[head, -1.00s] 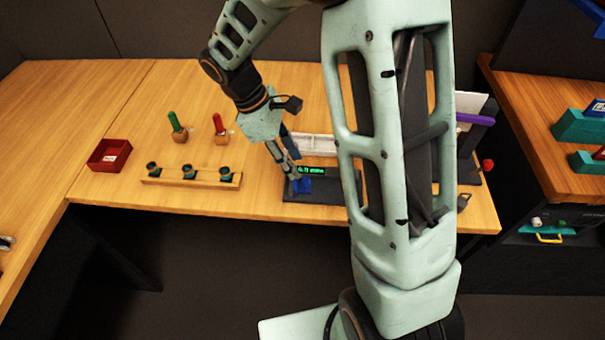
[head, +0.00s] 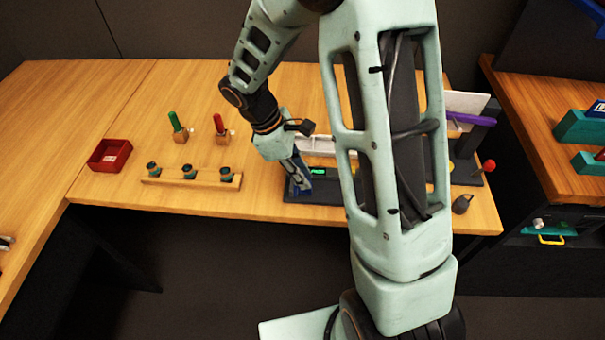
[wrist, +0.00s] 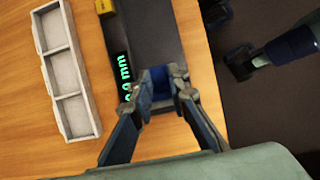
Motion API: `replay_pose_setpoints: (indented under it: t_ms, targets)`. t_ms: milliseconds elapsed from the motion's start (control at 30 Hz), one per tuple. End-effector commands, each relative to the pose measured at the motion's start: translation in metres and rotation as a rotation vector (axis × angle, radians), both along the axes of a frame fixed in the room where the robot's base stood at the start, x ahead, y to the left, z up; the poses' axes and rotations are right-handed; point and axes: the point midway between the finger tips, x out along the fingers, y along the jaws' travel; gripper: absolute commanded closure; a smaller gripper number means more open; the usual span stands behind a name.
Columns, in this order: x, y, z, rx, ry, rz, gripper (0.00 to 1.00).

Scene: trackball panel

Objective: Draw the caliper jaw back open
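The caliper is a dark rail (wrist: 158,32) lying at the front of the wooden bench, with a green digital readout (wrist: 122,82) beside it. The readout also shows in the head view (head: 318,172); it ends in "mm" and its first part is hard to read. The blue jaw block (wrist: 160,80) is on the rail, between my fingertips. My gripper (wrist: 161,90) points down and its partly closed fingers appear to press on both sides of the blue block. In the head view my gripper (head: 302,187) covers most of the block.
A yellow block (wrist: 104,7) is farther along the rail. A white compartment tray (wrist: 67,68) lies alongside. To the left in the head view are a wooden strip with dark cups (head: 205,182), green- and red-handled tools and a red box (head: 110,154). A purple-topped fixture (head: 470,119) stands right.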

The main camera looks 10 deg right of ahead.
Motion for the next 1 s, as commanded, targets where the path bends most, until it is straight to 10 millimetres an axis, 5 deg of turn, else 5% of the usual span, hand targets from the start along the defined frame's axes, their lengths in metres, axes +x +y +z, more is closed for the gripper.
replay_pose_setpoints:
  t_ms: [367,700,967,1000]
  targets:
    - [-0.001,-0.001,0.000,0.000,0.000,0.000,1.00]
    - [-0.015,-0.046,0.001,-0.001,0.000,-0.002,1.00]
    - [-0.015,-0.049,0.000,-0.004,0.002,-0.001,1.00]
    - [-0.016,-0.049,0.000,-0.005,0.002,-0.002,0.82]
